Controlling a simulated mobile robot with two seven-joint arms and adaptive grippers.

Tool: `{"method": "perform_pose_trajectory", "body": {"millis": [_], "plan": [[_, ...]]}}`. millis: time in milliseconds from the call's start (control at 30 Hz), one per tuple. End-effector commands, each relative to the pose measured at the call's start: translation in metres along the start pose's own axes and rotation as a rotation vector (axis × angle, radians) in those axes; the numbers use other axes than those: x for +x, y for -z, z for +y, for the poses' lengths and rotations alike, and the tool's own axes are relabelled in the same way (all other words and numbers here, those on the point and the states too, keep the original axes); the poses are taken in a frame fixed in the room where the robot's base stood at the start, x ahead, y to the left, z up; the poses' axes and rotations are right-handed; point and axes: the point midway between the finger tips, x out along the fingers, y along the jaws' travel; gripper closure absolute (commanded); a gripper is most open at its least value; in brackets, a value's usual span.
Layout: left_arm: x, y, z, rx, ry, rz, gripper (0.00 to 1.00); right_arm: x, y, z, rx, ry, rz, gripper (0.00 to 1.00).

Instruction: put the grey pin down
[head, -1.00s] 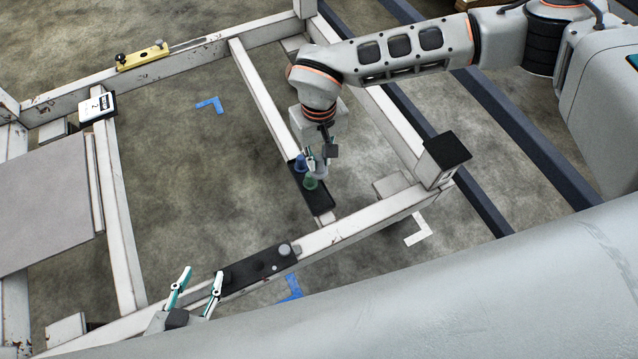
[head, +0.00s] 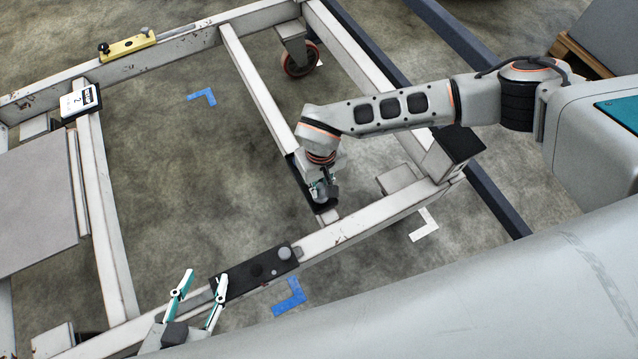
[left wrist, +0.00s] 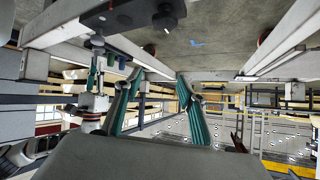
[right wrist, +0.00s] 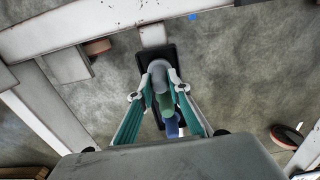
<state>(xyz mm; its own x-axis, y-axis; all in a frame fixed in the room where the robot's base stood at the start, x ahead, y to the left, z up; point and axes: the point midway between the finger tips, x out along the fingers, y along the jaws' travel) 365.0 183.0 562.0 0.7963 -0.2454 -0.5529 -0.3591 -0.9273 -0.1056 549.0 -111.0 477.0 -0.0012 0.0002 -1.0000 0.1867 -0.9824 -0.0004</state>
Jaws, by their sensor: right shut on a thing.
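My right gripper (head: 322,190) is low over the black plate (head: 329,208) on the trolley's middle crossbar. In the right wrist view its fingers (right wrist: 160,76) are shut on the grey pin (right wrist: 158,71), over the far part of the black plate (right wrist: 170,54). A green pin (right wrist: 166,104) and a blue pin (right wrist: 172,126) stand in line on the near side. I cannot tell whether the grey pin's lower end touches the plate. In the head view the gripper hides the pins. My left gripper (head: 197,287) is open and empty by the front beam.
A second black plate (head: 233,284) with a grey knob (head: 284,253) lies on the front beam (head: 335,236). A black-topped corner post (head: 454,150) stands right of my right gripper. A yellow level (head: 128,46) and a label box (head: 80,102) are at the left.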

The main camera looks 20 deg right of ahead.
Motion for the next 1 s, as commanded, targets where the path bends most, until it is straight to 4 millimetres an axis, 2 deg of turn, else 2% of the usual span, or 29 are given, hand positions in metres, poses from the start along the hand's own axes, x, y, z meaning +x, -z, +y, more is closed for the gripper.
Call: {"method": "perform_pose_trajectory", "body": {"millis": [33, 200, 467, 500, 533, 867, 1000], "plan": [[0.002, 0.004, 0.003, -0.011, -0.006, 0.012, 0.60, 0.011, -0.003, -0.001, 0.001, 0.002, -0.008, 1.00], [0.004, 0.021, 0.001, -0.018, 0.000, 0.047, 0.60, 0.009, 0.001, 0.000, 0.000, 0.000, 0.002, 1.00], [0.003, 0.016, 0.001, -0.018, 0.001, 0.036, 0.60, 0.012, 0.001, 0.000, 0.000, 0.001, 0.001, 1.00], [0.003, 0.015, 0.001, -0.018, 0.001, 0.034, 0.60, 0.012, 0.001, 0.000, 0.000, 0.001, 0.001, 0.75], [0.003, 0.014, 0.001, -0.018, 0.000, 0.032, 0.60, 0.012, 0.001, 0.000, 0.000, 0.001, 0.001, 0.67], [0.004, 0.009, 0.002, -0.017, -0.001, 0.021, 0.60, 0.012, 0.000, 0.000, 0.000, 0.000, 0.001, 0.66], [0.003, 0.014, 0.001, -0.014, 0.003, 0.030, 0.60, 0.002, 0.002, 0.001, 0.000, -0.001, 0.005, 0.66]]}}
